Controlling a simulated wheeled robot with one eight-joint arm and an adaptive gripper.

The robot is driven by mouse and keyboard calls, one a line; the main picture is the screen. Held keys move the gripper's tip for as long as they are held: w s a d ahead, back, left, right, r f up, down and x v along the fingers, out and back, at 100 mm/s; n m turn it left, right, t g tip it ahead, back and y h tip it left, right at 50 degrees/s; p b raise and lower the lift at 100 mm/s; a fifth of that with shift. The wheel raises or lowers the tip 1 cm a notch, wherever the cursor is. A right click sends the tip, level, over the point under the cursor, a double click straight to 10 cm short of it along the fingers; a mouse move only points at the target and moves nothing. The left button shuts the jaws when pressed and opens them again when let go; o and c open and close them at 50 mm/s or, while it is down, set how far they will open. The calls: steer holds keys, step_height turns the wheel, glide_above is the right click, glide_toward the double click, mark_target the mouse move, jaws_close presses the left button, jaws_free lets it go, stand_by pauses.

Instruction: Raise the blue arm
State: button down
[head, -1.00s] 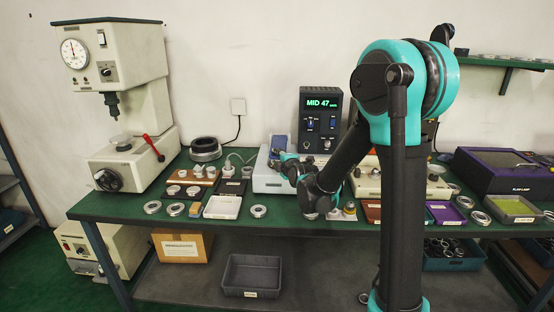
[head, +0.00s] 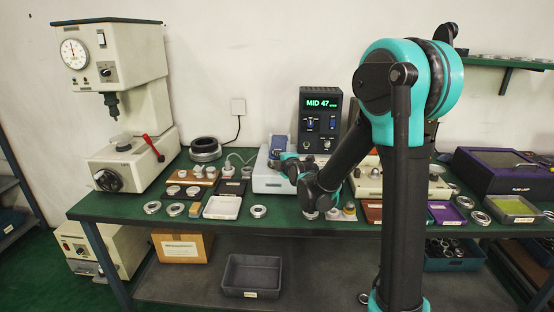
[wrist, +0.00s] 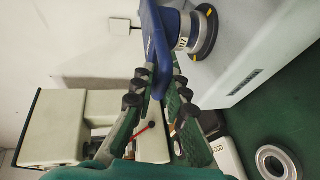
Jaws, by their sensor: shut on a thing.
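The blue arm (wrist: 158,48) runs down the upper middle of the wrist view, beside a round metal-and-black head (wrist: 204,32) on a pale grey instrument (wrist: 250,45). My gripper (wrist: 160,86) is shut on the lower end of the blue arm, with its dark finger pads on both sides. In the head view the blue arm (head: 279,146) stands at the back of the pale instrument (head: 268,180). My gripper (head: 284,160) is partly hidden there by its own wrist, and the contact is too small to make out.
A display box (head: 321,120) reading "MID 47" stands behind my wrist. A hardness-tester-like machine (head: 128,100) with a red lever stands at the left. A white tray (head: 222,207) and several metal rings (head: 258,211) lie along the front of the green bench.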

steer(key=shift+r+g, duration=0.3)
steer(key=shift+r, duration=0.25)
steer(key=w+r+m+g+h, duration=0.1)
steer(key=w+r+g, duration=0.15)
steer(key=r, duration=0.35)
steer(key=w+r+m+g, duration=0.1)
steer(key=w+r+g, duration=0.15)
steer(key=r, duration=0.35)
steer(key=w+r+g, duration=0.5)
steer(key=w+r, duration=0.3)
steer(key=w, duration=0.3)
steer(key=shift+w+a+r+m+g, duration=0.2)
steer(key=shift+w+m+g, duration=0.1)
steer(key=shift+w+m, duration=0.1)
steer(key=c, duration=1.6)
jaws_free()
steer(key=shift+a, duration=0.1)
steer(key=shift+h, duration=0.3)
